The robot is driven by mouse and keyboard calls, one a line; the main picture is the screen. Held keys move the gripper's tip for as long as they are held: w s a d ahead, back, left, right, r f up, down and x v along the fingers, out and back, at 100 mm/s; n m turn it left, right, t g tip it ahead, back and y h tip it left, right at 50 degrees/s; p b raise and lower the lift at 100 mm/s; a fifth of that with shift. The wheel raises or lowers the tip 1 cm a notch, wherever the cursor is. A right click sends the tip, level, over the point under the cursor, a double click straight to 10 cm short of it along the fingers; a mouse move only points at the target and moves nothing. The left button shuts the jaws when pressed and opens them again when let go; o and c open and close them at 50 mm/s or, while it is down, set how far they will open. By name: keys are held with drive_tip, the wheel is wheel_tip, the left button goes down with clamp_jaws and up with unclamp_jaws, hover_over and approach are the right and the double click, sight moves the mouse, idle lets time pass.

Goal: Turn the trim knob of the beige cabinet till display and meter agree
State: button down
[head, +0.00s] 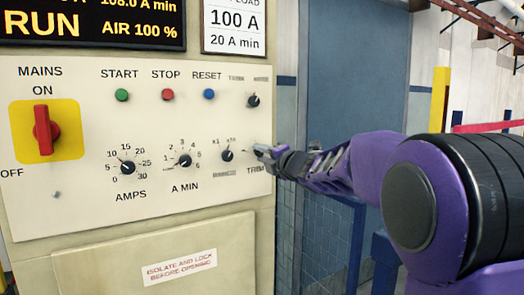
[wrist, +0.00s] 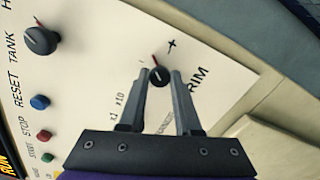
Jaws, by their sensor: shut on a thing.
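The beige cabinet (head: 90,222) faces me, and its panel also fills the left of the wrist view (wrist: 95,70). The small black trim knob (wrist: 160,76) sits between the fingertips of my gripper (wrist: 160,74), which is shut on it. A red line by the knob points between the minus and plus marks. The display (head: 95,20) shows RUN, AIR 100 % and a cut-off line that seems to read 108.0 A min. No meter is in view.
The x1/x10 knob (head: 227,155) is close left of my gripper. The tank knob (head: 253,101) is above. The red mains switch (head: 44,130), push buttons and AMPS knob (head: 127,168) are further left. A blue door (head: 355,80) stands behind my arm.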

drive_tip(key=shift+r+m+p, duration=0.1)
drive_tip(key=shift+m+p, duration=1.75)
drive_tip(key=shift+m, duration=2.45)
drive_tip(key=c, duration=0.6)
unclamp_jaws()
